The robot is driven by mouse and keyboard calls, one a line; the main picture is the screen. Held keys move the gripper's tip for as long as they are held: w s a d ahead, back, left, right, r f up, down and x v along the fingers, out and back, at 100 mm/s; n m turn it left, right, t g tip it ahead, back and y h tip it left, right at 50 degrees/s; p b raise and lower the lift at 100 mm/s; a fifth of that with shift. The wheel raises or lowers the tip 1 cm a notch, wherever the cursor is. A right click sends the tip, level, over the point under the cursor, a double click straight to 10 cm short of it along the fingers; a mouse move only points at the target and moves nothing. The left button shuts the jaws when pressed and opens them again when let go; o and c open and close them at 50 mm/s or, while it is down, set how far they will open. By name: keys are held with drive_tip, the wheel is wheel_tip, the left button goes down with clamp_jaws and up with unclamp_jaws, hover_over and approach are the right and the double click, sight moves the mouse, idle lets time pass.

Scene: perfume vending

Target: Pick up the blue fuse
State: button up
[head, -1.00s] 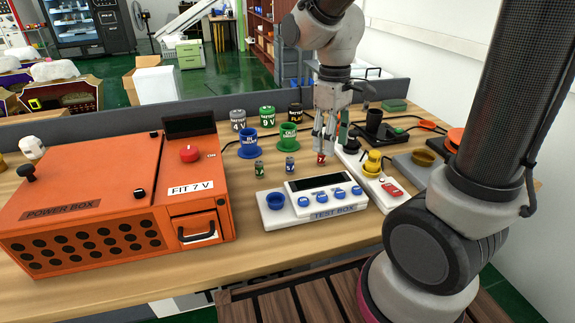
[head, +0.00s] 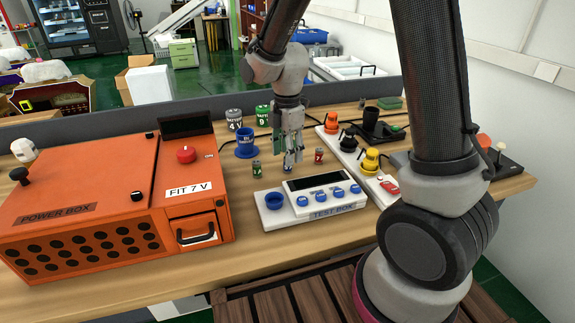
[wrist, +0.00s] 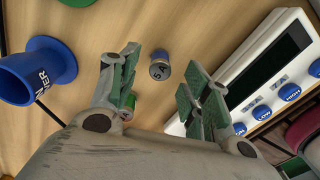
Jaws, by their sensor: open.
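The blue fuse (wrist: 161,66) is a small upright cylinder with a grey top and a blue side, standing on the wooden table. In the head view it (head: 289,167) is partly hidden below my gripper (head: 288,153). My gripper points down and is open and empty. In the wrist view the fuse shows in the gap between the fingertips (wrist: 160,60), with no clear contact. A green fuse (head: 257,168) stands to its left and a red fuse (head: 319,156) to its right.
The white test box (head: 312,208) lies just in front of the fuses. A blue funnel-like cup (head: 246,148) stands behind. The orange power box (head: 85,205) fills the left. A white strip with colored knobs (head: 350,155) lies right.

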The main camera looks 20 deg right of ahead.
wheel_tip(320, 180, down, 3)
drive_tip(key=shift+f, duration=0.15)
drive_tip(key=c, duration=1)
wheel_tip(320, 180, up, 10)
drive_tip(key=shift+r, duration=0.1)
